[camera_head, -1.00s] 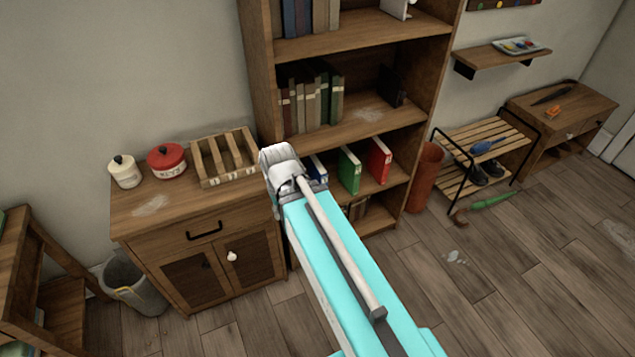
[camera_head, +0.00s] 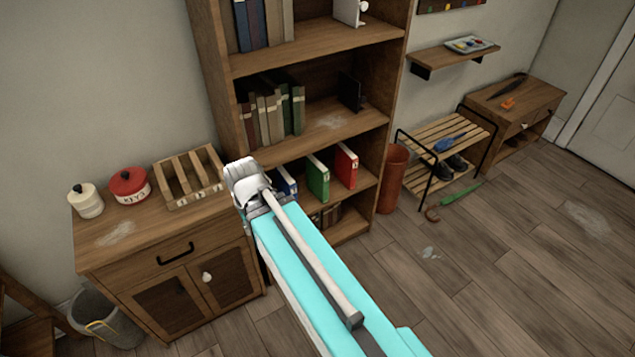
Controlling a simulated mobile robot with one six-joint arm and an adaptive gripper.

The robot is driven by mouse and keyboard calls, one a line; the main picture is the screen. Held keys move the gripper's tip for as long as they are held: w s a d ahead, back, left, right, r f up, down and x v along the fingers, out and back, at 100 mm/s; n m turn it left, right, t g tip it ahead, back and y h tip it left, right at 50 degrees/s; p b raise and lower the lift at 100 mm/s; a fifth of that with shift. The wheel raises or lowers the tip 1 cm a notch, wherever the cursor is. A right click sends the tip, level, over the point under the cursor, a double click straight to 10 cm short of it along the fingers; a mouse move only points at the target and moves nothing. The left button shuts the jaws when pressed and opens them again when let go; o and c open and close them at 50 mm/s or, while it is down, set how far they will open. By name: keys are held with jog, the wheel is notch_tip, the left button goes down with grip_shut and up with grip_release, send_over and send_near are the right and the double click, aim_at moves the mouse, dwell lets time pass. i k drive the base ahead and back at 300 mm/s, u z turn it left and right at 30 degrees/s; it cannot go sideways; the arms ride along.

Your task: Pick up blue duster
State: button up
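A blue duster (camera_head: 449,142) lies on the top slats of the wooden shoe rack (camera_head: 432,135), to the right of the bookcase. My arm reaches up from the bottom of the head view, and my gripper (camera_head: 243,177) is at its far end, in front of the bookcase and near the cabinet's right side. It is well to the left of the duster and apart from it. The fingertips are turned away and hidden, so I cannot see whether they are open or hold anything.
A cabinet (camera_head: 165,310) with a wooden sorter (camera_head: 190,178) and a red tin (camera_head: 129,185) stands left. A bookcase (camera_head: 312,62) is behind my arm. A terracotta bin (camera_head: 391,180) stands left of the rack; a green umbrella (camera_head: 458,200) lies before it. Floor (camera_head: 510,270) at right is mostly clear.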

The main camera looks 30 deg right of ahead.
aim_at(442, 145)
jog(key=z, duration=1.9)
